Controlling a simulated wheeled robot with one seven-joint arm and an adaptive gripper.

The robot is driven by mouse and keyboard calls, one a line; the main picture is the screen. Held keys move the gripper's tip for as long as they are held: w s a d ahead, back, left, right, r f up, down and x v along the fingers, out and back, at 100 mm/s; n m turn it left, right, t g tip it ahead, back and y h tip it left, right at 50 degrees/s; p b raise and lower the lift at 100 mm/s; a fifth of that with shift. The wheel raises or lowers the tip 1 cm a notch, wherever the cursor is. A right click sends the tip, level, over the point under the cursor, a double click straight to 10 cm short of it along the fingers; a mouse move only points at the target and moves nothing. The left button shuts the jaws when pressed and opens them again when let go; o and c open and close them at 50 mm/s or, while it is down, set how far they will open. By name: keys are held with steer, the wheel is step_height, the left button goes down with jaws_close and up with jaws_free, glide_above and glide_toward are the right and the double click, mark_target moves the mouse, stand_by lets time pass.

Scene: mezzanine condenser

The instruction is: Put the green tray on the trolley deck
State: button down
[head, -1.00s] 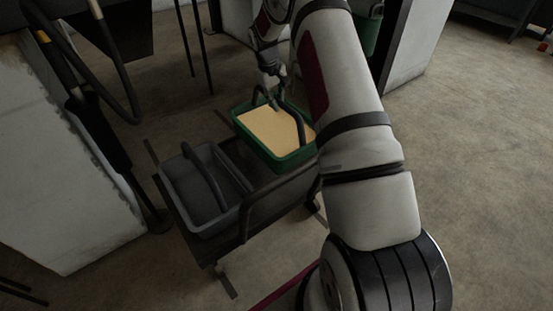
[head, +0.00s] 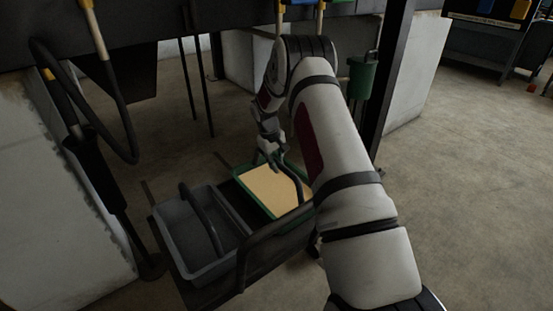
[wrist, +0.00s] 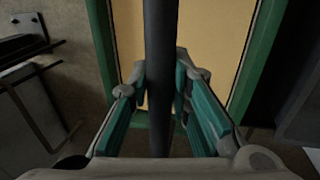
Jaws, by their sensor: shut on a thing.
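The green tray (head: 251,199) has a pale yellow inside and a dark arched handle (head: 291,174). In the head view it is at the far right part of the trolley deck (head: 230,198), beside a grey bin. My gripper (head: 268,151) is above the tray, shut on its handle. The wrist view shows the fingers (wrist: 160,88) on both sides of the dark handle, with the green rim (wrist: 262,58) beyond. The trolley's rail hides the tray's lower near side, so I cannot tell whether its base touches the deck.
The grey bin (head: 178,247) with a dark handle takes the left part of the trolley. A dark rail (head: 262,234) runs along the near side. A pale block (head: 50,190) stands left, with hanging hoses. A green bucket (head: 361,79) hangs behind my arm. Floor at right is clear.

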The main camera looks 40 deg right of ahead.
steer(key=shift+w+d+f, duration=0.1)
steer(key=shift+w+f, duration=0.05)
steer(key=shift+f, duration=0.05)
steer(key=c, duration=1.5)
jaws_free()
steer(key=shift+f, duration=0.2)
